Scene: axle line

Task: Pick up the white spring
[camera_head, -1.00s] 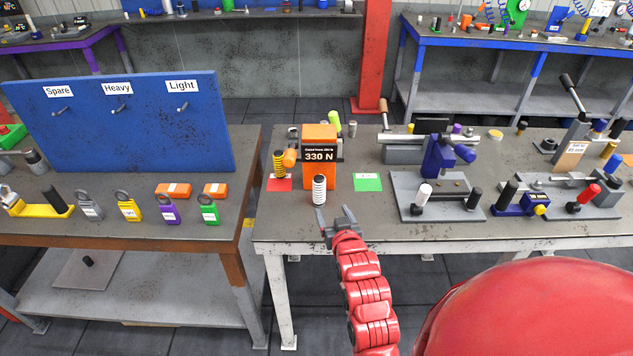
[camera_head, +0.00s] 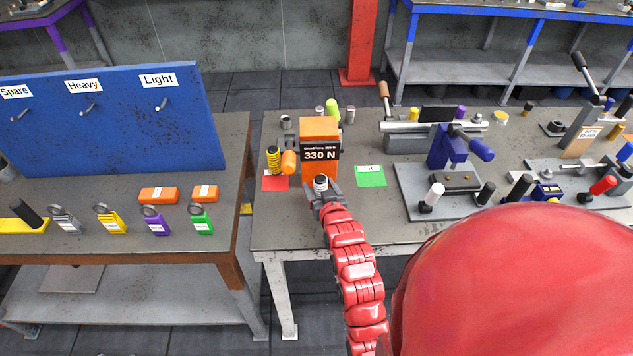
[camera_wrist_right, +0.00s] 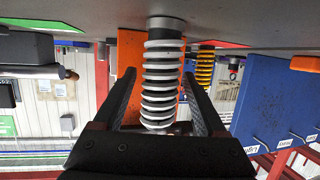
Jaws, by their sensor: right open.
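The white spring (camera_head: 320,183) stands upright in front of the orange 330 N box (camera_head: 320,133); its lower part is hidden by my right gripper (camera_head: 324,192). In the right wrist view, which is upside down, the white spring (camera_wrist_right: 162,75) has a dark end piece against the bench. My right gripper (camera_wrist_right: 162,88) is open there, with one finger on each side of the spring and gaps visible between. My left gripper is not in view.
A green card (camera_head: 370,176) lies to the right. A grey plate with a blue press (camera_head: 447,148) stands further right. A second bench with coloured tags is at left.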

